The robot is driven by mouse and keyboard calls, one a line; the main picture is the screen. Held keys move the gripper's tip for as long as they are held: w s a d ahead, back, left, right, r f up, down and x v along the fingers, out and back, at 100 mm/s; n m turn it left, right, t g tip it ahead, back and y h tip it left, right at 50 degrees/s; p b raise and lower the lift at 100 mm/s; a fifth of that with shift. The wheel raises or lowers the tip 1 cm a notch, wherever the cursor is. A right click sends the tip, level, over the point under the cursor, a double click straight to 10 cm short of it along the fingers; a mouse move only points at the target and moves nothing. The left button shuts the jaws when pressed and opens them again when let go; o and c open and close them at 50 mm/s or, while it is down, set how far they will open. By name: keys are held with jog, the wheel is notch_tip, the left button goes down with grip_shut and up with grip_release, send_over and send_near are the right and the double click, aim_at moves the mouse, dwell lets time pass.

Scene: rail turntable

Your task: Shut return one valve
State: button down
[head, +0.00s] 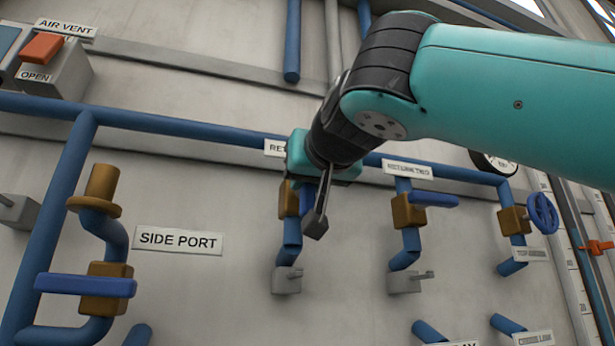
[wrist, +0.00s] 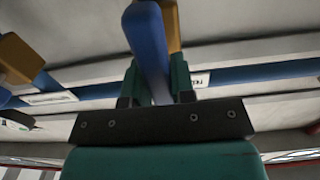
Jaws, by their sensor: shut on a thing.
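The return one valve has a brass body (head: 288,199) on a short blue drop pipe, under a label (head: 274,147) of which only "RET" shows. Its blue lever (head: 307,196) is mostly hidden behind my gripper (head: 312,178). In the wrist view the blue lever (wrist: 149,45) runs down between the two green fingers of my gripper (wrist: 157,88), which is shut on it. A brass part (wrist: 172,22) shows behind the lever. I cannot tell the lever's exact angle from the head view.
The return two valve (head: 409,210), with its blue lever (head: 432,200) crosswise to its pipe, is close on the right. A blue handwheel (head: 543,213) is farther right. The side port valve (head: 104,287) is lower left. A blue header pipe (head: 190,129) runs behind my gripper.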

jog(key=shift+m, duration=0.3)
jog(key=m, duration=0.2)
jog(key=m+b, duration=0.1)
jog(key=m, duration=0.1)
jog(key=shift+d+f, duration=0.15)
jog(key=shift+d, duration=0.05)
jog(key=m, duration=0.2)
jog(key=m+b, duration=0.1)
jog(key=m, duration=0.1)
jog(key=shift+w+d+f+m+b, duration=0.1)
jog(key=shift+d+m+b, duration=0.05)
jog(key=shift+m+b, duration=0.2)
jog(key=m, duration=0.2)
jog(key=m+b, duration=0.1)
jog(key=m, duration=0.1)
jog(key=shift+f+m, duration=0.2)
jog(key=shift+m, duration=0.15)
jog(key=shift+d+f+m+b, duration=0.1)
jog(key=shift+m+b, duration=0.35)
jog(key=shift+m, duration=1.45)
jog(key=c, duration=1)
grip_release()
jog(key=shift+o, duration=0.2)
